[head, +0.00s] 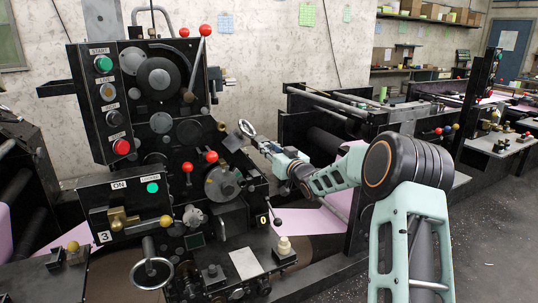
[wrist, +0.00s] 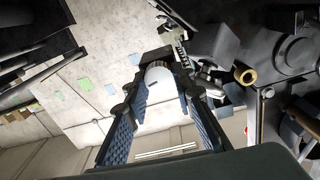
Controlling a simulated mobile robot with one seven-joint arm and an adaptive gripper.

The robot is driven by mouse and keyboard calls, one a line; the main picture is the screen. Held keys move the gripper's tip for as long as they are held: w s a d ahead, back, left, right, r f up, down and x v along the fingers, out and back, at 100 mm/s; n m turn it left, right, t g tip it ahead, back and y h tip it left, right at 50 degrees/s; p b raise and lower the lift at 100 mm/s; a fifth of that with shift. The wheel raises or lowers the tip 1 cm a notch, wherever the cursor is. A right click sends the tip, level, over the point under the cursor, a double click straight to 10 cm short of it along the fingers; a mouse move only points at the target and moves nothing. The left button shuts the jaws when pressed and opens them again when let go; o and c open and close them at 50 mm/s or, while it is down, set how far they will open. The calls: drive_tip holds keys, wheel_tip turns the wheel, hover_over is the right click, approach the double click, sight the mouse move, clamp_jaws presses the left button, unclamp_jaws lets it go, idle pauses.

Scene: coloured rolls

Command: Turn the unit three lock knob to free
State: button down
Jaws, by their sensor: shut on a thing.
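The control unit marked 3 (head: 103,237) is at the lower left in the head view, under an ON label (head: 119,185). A brass knob (head: 122,218) sits on its front; it may be the lock knob, but its label is too small to read. My gripper (head: 254,138) is far to the right of that unit, beside a small bright-rimmed wheel (head: 246,127). In the wrist view my gripper (wrist: 160,92) is shut on a pale rounded part (wrist: 158,77) between its blue-padded fingers. I cannot tell for certain whether that part belongs to the wheel.
A yellow ball handle (head: 166,221) and a chrome handwheel (head: 151,272) stand near the brass knob. Red-ball levers (head: 205,30) stick out from the machine. A START button panel (head: 104,64) is at the upper left. Grey floor is clear at right.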

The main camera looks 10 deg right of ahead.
drive_tip(key=shift+s+a+f+n+b, duration=0.1)
drive_tip(key=shift+n+b, duration=3.35)
drive_tip(key=shift+n, duration=0.4)
drive_tip(key=shift+a+f+n+b, duration=0.1)
drive_tip(key=shift+n+b, duration=3.3)
drive_tip(key=shift+n, duration=0.45)
drive_tip(key=c, duration=1.6)
unclamp_jaws()
drive_tip(key=shift+s, duration=0.1)
drive_tip(key=v, duration=1.1)
drive_tip(key=shift+s+d+r, duration=0.1)
drive_tip(key=shift+s+d, duration=0.1)
drive_tip(key=shift+s, duration=0.15)
